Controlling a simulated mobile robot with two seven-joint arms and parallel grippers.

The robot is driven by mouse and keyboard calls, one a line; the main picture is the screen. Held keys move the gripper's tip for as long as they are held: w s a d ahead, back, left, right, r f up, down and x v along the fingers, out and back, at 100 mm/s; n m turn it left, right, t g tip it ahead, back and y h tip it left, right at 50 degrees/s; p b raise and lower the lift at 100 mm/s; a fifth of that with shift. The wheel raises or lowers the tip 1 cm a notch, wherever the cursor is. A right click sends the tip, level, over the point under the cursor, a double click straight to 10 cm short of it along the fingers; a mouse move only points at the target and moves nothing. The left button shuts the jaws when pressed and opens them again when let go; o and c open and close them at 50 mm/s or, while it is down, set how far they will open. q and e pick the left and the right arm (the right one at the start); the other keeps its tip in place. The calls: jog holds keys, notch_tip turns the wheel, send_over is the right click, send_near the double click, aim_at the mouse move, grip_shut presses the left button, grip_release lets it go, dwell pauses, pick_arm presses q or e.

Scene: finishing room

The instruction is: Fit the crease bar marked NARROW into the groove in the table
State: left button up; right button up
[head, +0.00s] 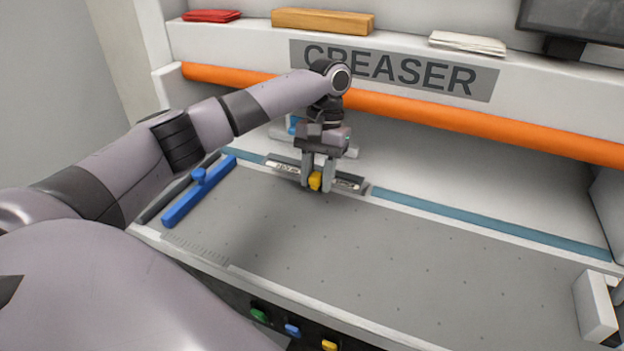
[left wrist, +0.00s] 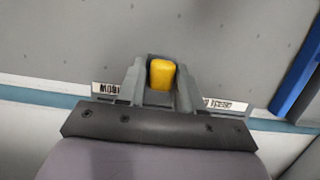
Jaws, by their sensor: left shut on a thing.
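My left gripper (head: 316,184) is shut on the yellow knob (left wrist: 161,74) of a dark grey bar (head: 349,183). The bar lies level and lengthwise along the teal strip (head: 450,212) at the back of the grey table (head: 400,265). White labels show on the bar on both sides of the fingers; their lettering is too small and partly covered to read surely. In the left wrist view the bar (left wrist: 226,105) runs across, close to the teal strip. The groove itself is not clearly visible, so I cannot tell whether the bar sits in it. My right gripper is out of view.
A blue bar with a knob (head: 198,190) lies at the table's left edge. An orange roller (head: 450,120) crosses behind, below the CREASER sign (head: 395,72). A white block (head: 596,305) stands at the right edge. The table's middle and right are clear.

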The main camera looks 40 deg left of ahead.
pick_arm(q)
jog(key=shift+w+a+f, duration=0.2)
jog(key=shift+w, duration=0.65)
jog(key=shift+w+a+f, duration=0.2)
jog(key=shift+w, duration=0.7)
jog(key=shift+w+a+f, duration=0.2)
jog(key=shift+w, duration=0.65)
jog(key=shift+f+b, duration=0.4)
jog(key=shift+f, duration=0.85)
jog(key=shift+s+p, duration=0.1)
jog(key=shift+p, duration=0.3)
jog(key=shift+f, duration=0.8)
jog(key=o, duration=1.2)
jog(key=shift+c, duration=0.2)
